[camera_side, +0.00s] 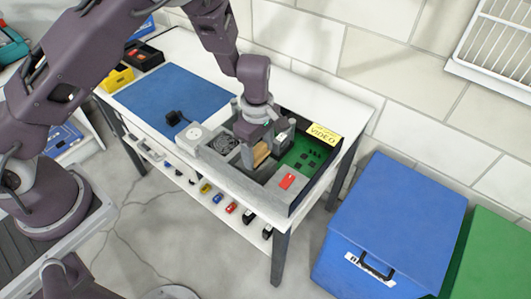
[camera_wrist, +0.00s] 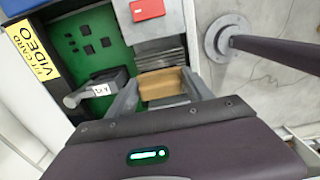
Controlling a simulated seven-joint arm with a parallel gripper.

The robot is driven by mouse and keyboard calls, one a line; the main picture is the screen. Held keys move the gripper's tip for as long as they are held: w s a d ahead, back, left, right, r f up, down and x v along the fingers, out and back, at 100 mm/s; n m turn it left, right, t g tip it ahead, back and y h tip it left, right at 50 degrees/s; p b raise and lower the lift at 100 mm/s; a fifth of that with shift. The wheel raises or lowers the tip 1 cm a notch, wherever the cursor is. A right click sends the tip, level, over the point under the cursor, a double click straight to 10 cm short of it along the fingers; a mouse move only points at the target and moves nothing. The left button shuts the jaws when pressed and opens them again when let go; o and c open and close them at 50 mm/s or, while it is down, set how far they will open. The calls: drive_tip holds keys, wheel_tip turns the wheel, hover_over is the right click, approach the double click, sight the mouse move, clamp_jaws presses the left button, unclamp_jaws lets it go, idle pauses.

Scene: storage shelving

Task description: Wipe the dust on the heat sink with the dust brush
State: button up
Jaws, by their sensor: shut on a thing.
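My gripper (camera_side: 257,153) points down into the open computer case (camera_side: 325,185) on the white table. In the wrist view my gripper (camera_wrist: 160,95) is shut on the dust brush (camera_wrist: 160,83), a tan block between its two fingers. The brush also shows as a small tan patch in the side view (camera_side: 261,154). The heat sink (camera_wrist: 162,58), with grey fins, lies right beside the brush. The brush hides part of it, and I cannot tell whether they touch. Dust cannot be made out at this size.
The case holds a green board (camera_side: 305,154), a grey box with a red label (camera_side: 287,181) and a round fan grille (camera_side: 224,142). A yellow VIDEO label (camera_side: 323,134) marks its back edge. A blue mat (camera_side: 175,95) covers the table's left. A blue bin (camera_side: 390,225) stands right.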

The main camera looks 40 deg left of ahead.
drive_tip(key=shift+a+r, duration=0.1)
drive_tip(key=shift+a, duration=1.85)
drive_tip(key=shift+d+r, duration=0.15)
drive_tip(key=shift+d, duration=1.6)
drive_tip(key=shift+d+r, duration=0.1)
drive_tip(key=shift+d, duration=1.6)
drive_tip(key=shift+s+d, duration=0.1)
drive_tip(key=shift+s, duration=0.45)
drive_tip(key=shift+a+r, duration=0.15)
drive_tip(key=shift+a, duration=3.45)
drive_tip(key=shift+d+r, duration=0.2)
drive_tip(key=shift+d, duration=3.3)
drive_tip(key=shift+d+r, duration=0.1)
drive_tip(key=shift+r, duration=0.1)
drive_tip(key=shift+w, duration=0.15)
drive_tip(key=shift+c, duration=1.4)
wheel_tip(320, 180, up, 6)
